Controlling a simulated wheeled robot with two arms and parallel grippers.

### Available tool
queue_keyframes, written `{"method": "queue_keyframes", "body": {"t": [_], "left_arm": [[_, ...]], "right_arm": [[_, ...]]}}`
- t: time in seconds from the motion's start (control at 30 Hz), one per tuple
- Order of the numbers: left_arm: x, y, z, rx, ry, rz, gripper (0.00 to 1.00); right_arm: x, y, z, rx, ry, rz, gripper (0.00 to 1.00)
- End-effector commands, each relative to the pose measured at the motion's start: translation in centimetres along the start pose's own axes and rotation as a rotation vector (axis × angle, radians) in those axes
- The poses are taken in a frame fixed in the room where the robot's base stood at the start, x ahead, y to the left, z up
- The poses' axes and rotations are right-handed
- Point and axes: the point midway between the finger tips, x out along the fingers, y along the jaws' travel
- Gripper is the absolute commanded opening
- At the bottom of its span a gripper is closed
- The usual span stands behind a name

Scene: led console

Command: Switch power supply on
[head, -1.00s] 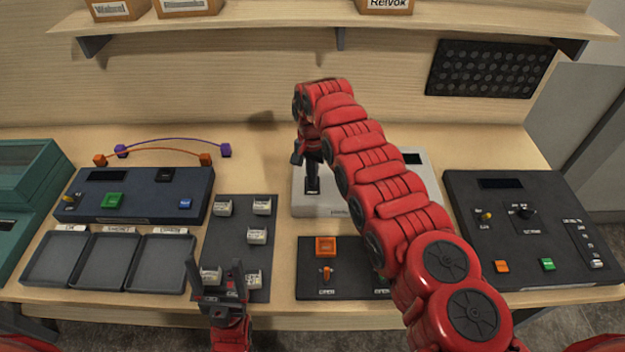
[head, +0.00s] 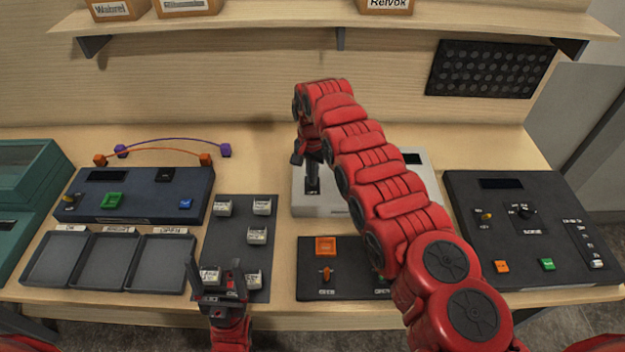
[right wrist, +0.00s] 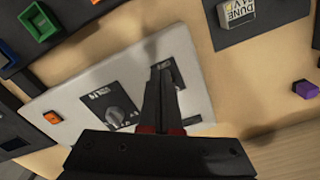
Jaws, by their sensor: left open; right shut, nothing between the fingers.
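A light grey box (head: 325,207), which looks like the power supply, stands at the middle of the table, partly hidden behind my right arm. In the right wrist view the box (right wrist: 90,72) shows a dark knob plate (right wrist: 115,108), an orange square (right wrist: 53,117) and a second dark plate (right wrist: 172,72) with white marks. My right gripper (head: 312,188) is shut and empty, its tips over that second plate; they also show in the right wrist view (right wrist: 162,72). I cannot tell whether they touch a switch. My left gripper (head: 216,275) is open and empty near the front edge.
A dark board with white blocks (head: 238,230) stands left of the box. A blue console (head: 140,205) and black trays (head: 105,262) lie further left. A dark switch panel (head: 345,285) is in front; a black console (head: 525,235) stands right. A shelf (head: 290,27) hangs above.

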Motion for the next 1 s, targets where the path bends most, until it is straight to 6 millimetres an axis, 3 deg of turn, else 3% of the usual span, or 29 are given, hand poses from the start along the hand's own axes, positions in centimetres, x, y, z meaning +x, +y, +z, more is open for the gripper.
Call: {"method": "queue_keyframes", "body": {"t": [1.0], "left_arm": [[-1.9, 0.1, 0.3, 0.0, 0.0, 0.0, 0.78]], "right_arm": [[2.4, 0.0, 0.0, 0.0, 0.0, 0.0, 0.0]]}}
